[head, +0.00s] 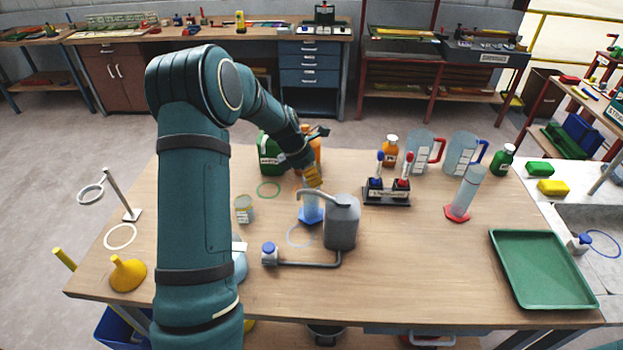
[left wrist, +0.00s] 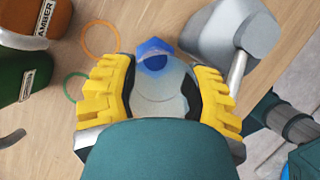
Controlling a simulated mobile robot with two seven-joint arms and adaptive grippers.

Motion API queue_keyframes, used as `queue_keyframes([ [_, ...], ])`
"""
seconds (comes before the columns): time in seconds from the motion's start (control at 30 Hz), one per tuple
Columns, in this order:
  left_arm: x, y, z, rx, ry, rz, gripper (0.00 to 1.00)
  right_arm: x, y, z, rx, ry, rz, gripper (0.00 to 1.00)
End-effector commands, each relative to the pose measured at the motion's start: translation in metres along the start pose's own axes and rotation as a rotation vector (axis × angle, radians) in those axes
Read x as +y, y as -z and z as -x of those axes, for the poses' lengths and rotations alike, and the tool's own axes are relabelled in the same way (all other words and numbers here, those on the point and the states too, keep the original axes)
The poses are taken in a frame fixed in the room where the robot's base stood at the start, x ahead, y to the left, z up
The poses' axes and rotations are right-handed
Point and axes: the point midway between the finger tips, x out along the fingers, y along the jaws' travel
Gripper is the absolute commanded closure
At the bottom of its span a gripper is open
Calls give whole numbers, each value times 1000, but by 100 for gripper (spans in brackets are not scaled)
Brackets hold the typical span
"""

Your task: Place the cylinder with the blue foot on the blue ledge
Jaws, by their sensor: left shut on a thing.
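The clear cylinder with the blue foot (head: 311,205) is near the middle of the wooden table, just left of the grey jug (head: 342,225). My left gripper (head: 313,177) reaches down over it and is shut on it. In the left wrist view the yellow fingers (left wrist: 160,95) flank the clear cylinder, and its blue foot (left wrist: 154,47) shows beyond them. The cylinder looks roughly upright; I cannot tell whether the foot touches the table. I cannot clearly make out a blue ledge. My right gripper is not in view.
A bent grey pipe (head: 310,263) lies in front of the jug. Green and orange bottles (head: 270,152) stand behind. The front right holds a green tray (head: 542,268).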

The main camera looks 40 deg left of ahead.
Motion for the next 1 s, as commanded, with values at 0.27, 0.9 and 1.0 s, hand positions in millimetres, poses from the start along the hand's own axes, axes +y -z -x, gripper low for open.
queue_keyframes([
  [0.27, 0, 6, -16, -1, -1, 1, 93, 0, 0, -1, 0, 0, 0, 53],
  [0.9, 0, 6, -16, -1, -1, 0, 35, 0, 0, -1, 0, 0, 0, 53],
  [1.0, 0, 6, -8, -1, -2, -1, 35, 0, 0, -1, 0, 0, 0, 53],
])
